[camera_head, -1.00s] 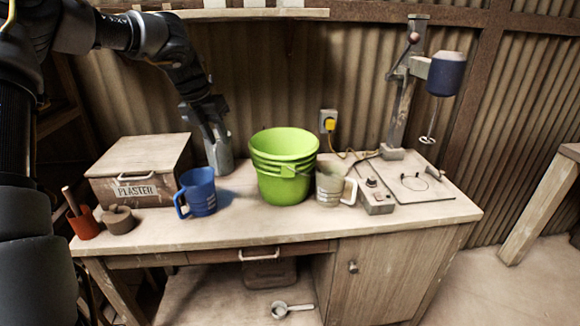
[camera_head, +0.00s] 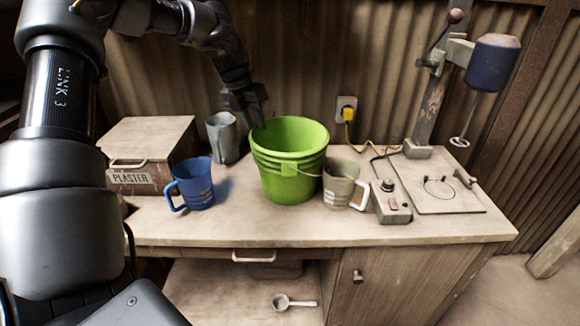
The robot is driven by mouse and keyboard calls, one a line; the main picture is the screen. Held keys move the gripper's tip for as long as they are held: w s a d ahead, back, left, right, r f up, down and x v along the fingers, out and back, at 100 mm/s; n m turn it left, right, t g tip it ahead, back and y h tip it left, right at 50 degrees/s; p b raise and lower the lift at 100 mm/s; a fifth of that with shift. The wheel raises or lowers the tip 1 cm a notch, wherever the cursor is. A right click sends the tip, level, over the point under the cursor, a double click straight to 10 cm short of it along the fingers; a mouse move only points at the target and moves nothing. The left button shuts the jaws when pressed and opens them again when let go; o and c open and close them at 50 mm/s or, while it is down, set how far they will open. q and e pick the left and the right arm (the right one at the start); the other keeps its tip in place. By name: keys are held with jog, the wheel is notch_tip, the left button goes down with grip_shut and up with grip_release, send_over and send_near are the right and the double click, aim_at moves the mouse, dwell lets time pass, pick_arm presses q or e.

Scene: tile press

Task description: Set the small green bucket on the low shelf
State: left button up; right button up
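The small green bucket (camera_head: 290,170) stands upright on the bench top, near its middle, with a thin handle hanging at its front. The low shelf (camera_head: 215,290) is under the bench, at the left of the cabinet door. My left gripper (camera_head: 258,122) comes in from the upper left and points down at the bucket's back-left rim. It overlaps the rim in the picture; I cannot tell whether it touches. Its finger gap does not show clearly. My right gripper is not in view.
A grey-beige mug (camera_head: 340,186) stands close at the bucket's right, and a blue mug (camera_head: 193,184) at its left. A grey jug (camera_head: 222,138) stands behind. A plaster box (camera_head: 150,152) is at the left. A scoop (camera_head: 282,301) lies on the low shelf.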

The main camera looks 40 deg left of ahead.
aim_at(260, 141)
pick_arm(q)
jog(key=shift+w+d+f, duration=0.1)
jog(key=shift+w+f, duration=0.05)
jog(key=shift+f, duration=0.55)
jog(key=p+x, duration=0.1)
jog(key=x, duration=0.3)
jog(key=shift+a, duration=0.2)
jog(key=shift+w+f+p, duration=0.15)
jog(key=shift+f+p, duration=0.15)
jog(key=shift+f, duration=0.2)
jog(key=shift+d+r, duration=0.1)
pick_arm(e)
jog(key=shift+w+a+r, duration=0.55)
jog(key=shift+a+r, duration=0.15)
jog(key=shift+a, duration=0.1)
pick_arm(q)
jog(key=c, duration=0.6)
grip_shut()
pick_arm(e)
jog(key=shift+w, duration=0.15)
pick_arm(q)
jog(key=shift+w, duration=0.1)
